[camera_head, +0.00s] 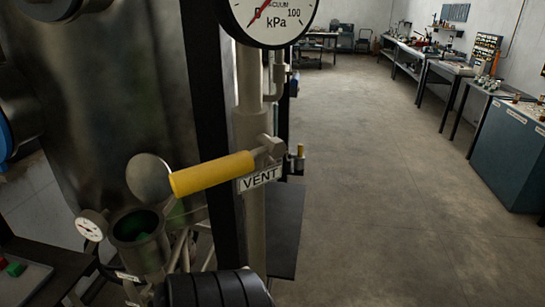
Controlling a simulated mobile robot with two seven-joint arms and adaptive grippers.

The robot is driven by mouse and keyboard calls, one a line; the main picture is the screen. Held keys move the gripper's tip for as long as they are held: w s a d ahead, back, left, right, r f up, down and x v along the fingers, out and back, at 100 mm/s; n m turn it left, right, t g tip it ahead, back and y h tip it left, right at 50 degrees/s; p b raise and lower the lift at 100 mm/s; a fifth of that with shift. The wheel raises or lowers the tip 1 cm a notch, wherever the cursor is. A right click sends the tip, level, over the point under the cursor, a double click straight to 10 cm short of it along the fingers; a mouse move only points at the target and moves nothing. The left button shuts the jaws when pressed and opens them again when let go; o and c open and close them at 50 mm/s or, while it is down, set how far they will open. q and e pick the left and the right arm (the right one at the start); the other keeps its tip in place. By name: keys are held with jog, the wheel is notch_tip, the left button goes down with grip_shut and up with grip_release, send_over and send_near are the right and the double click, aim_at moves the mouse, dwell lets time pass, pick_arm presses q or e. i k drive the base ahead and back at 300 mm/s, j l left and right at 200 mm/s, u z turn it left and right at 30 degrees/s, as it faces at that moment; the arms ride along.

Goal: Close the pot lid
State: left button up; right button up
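The pot (141,259) is a small grey metal cylinder at the lower left, with its mouth facing up and open. Something green (146,237) shows inside it. The pot lid (149,178) is a round grey disc standing raised above and behind the mouth, clear of the rim. Its hinge is too dark to make out.
A yellow-handled vent lever (212,174) sticks out just right of the lid. A pressure gauge (268,18) is above it; a small dial (92,225) is beside the pot. A tray (30,288) with red and green blocks is at left. Floor at right is clear.

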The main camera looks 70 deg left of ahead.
aim_at(148, 175)
jog(key=i+u, duration=0.4)
jog(key=i+l+u, duration=0.15)
jog(key=i+u, duration=0.3)
jog(key=i, duration=0.15)
jog(key=i+l+u, duration=0.4)
jog(key=i+j+u, duration=0.1)
jog(key=i+u, duration=0.2)
jog(key=u, duration=0.2)
jog(key=i+u, duration=0.3)
jog(key=u, duration=0.2)
jog(key=i+l+u, duration=0.1)
jog(key=i+u, duration=0.2)
jog(key=u, duration=0.2)
jog(key=i+l+u, duration=0.2)
jog(key=u, duration=0.25)
jog(key=i, duration=0.05)
